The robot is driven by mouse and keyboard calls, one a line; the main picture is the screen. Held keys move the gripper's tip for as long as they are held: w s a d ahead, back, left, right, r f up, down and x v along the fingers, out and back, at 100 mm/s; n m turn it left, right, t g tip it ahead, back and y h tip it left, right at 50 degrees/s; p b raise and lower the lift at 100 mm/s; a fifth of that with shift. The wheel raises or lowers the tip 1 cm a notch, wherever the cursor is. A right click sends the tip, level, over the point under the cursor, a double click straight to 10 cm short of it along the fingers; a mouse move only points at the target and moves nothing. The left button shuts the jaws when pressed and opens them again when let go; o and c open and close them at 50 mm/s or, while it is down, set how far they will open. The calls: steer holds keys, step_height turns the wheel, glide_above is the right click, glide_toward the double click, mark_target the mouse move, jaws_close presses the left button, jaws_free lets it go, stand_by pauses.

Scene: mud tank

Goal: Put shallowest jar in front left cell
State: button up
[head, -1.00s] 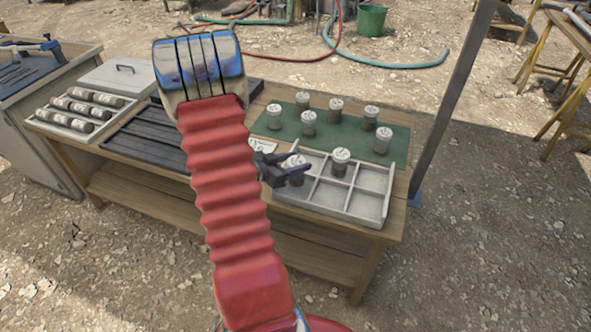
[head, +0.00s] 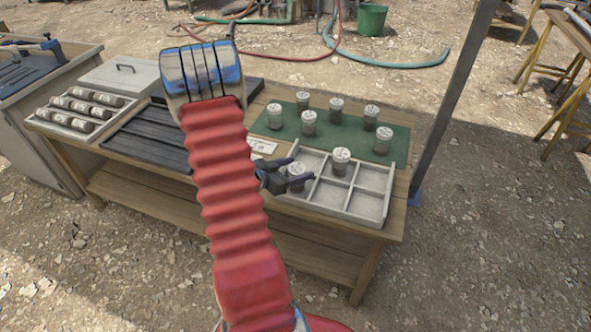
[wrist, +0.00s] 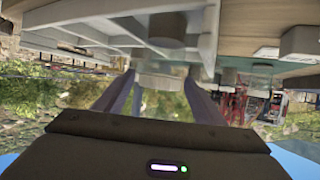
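A grey divided tray (head: 385,207) with two rows of cells sits on the front right of the workbench. A small jar with a white lid (head: 297,169) stands at the tray's front left cell, partly hidden by my gripper. My gripper (head: 303,169) has its dark fingers spread on either side of this jar. The wrist view shows the pale lid (wrist: 160,80) between the fingertips, with narrow gaps beside it. Another white-lidded jar (head: 341,157) stands in the back middle cell. Several similar jars (head: 308,122) stand on the green mat (head: 345,124). The lid markings are too small to read.
A small white card (head: 263,146) lies left of the tray. A dark ribbed tray (head: 150,137) and a tray of dark cylinders (head: 47,117) lie farther left on the bench. A metal post (head: 452,100) rises beside the bench's right end.

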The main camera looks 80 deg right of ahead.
steer(key=shift+r, duration=0.1)
steer(key=v, duration=1.2)
steer(key=shift+r, duration=0.1)
stand_by(0.8)
